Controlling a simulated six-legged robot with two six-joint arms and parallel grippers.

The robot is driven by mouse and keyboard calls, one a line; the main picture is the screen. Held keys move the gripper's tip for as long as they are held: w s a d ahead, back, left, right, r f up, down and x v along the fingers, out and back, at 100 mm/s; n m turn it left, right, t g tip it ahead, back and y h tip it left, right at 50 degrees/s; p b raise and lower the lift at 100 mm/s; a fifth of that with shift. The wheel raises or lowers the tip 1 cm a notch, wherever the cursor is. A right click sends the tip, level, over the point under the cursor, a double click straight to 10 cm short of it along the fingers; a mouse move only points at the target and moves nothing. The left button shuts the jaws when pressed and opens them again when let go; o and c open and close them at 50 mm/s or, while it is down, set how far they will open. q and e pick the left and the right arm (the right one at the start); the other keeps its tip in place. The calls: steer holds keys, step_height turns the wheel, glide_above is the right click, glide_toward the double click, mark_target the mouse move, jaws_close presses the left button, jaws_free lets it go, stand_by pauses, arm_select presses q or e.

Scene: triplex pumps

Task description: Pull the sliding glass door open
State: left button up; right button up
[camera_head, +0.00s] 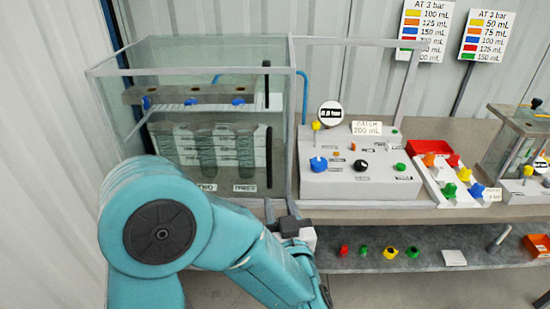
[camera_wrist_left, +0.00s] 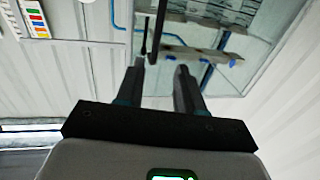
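The glass case (camera_head: 190,55) stands at the left end of the bench, with its clear front pane toward me. A long black vertical handle (camera_head: 269,160) is at the right of the front pane, and a shorter black bar (camera_head: 266,85) is above it. I cannot tell whether the glass door has slid at all. My left gripper (camera_head: 291,210) is low, just right of the case's lower right corner. In the left wrist view its two fingers (camera_wrist_left: 161,68) are apart and empty, with a black handle bar (camera_wrist_left: 158,25) beyond the tips. My right gripper is not in view.
Right of the case is a grey control panel (camera_head: 345,185) with coloured knobs, then a tray of coloured caps (camera_head: 450,175). A lower shelf (camera_head: 430,262) carries several small parts. Volume signs (camera_head: 425,30) stand behind. My teal left arm covers the lower left.

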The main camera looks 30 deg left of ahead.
mark_target(270, 163)
arm_select(q)
steer(key=p+x, duration=0.2)
steer(key=x, duration=0.6)
steer(key=p+x, duration=0.2)
steer(key=x, duration=0.6)
steer(key=shift+w+d, duration=0.2)
jaws_close()
